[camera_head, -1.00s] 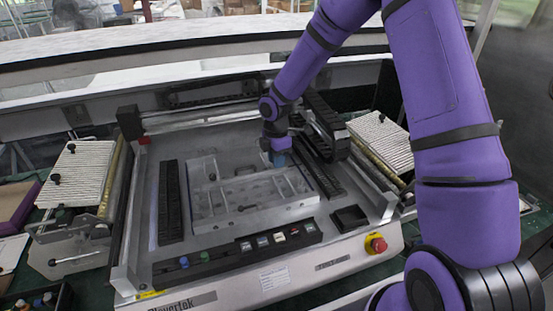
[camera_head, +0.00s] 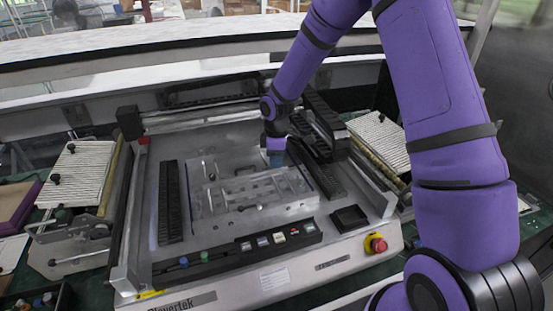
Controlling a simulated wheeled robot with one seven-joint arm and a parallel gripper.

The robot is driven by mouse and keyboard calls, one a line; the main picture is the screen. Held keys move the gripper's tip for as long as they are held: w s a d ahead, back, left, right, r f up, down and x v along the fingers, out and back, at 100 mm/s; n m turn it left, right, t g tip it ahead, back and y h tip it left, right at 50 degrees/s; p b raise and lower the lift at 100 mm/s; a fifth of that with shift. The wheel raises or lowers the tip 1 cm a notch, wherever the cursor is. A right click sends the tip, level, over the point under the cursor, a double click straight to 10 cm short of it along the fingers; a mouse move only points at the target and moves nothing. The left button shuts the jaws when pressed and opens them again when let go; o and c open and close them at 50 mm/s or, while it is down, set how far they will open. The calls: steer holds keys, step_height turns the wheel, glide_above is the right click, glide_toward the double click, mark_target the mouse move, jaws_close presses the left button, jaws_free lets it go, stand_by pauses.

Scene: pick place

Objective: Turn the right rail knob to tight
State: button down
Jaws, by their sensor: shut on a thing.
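The machine's flat bed (camera_head: 225,145) carries a grey metal fixture (camera_head: 207,200) with bars and small knobs. A black slotted rail (camera_head: 318,172) runs along the right side of the bed, and another (camera_head: 170,205) along the left. My gripper (camera_head: 276,158) points down at the fixture's upper right, just left of the right black rail. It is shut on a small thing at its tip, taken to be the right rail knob. The knob itself is hidden by my gripper and wrist, so its turn angle cannot be told.
A red emergency button (camera_head: 378,245) and a button strip (camera_head: 240,256) line the machine's front. A small black tray (camera_head: 349,217) sits at front right. Ribbed plates stand left (camera_head: 77,173) and right (camera_head: 380,138). My purple arm covers much of the right side.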

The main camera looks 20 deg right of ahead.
steer(key=m, duration=0.4)
steer(key=shift+m, duration=0.3)
steer(key=m, duration=0.4)
steer(key=shift+m, duration=0.3)
steer(key=m, duration=0.4)
steer(key=shift+m+t, duration=0.3)
steer(key=shift+m, duration=1.8)
steer(key=c, duration=1)
jaws_free()
